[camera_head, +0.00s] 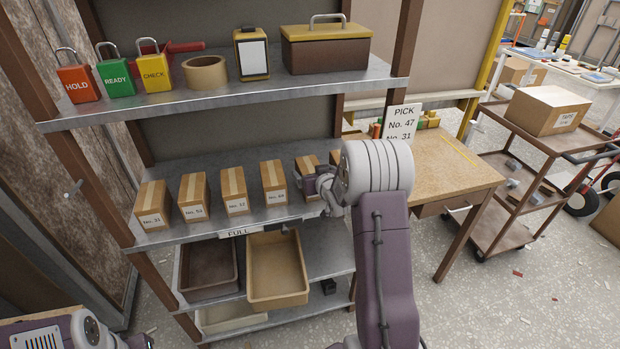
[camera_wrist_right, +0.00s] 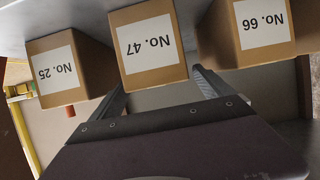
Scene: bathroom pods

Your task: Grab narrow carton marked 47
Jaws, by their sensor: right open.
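The narrow carton marked No. 47 (camera_wrist_right: 152,50) is in the middle of the right wrist view, its label upside down. My right gripper (camera_wrist_right: 160,82) is open, with one finger at each side of this carton; whether they touch it cannot be told. In the head view the right gripper (camera_head: 314,184) is at the right end of the carton row on the middle shelf. It partly covers a carton (camera_head: 305,163) there, whose label is hidden. Part of my left arm shows at the lower left, but its gripper does not.
Carton No. 25 (camera_wrist_right: 68,70) and carton No. 66 (camera_wrist_right: 262,25) stand close on either side of No. 47. Several similar cartons stand left along the grey shelf (camera_head: 160,165). An upper shelf (camera_head: 230,92) hangs above. A wooden table (camera_head: 455,165) is to the right.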

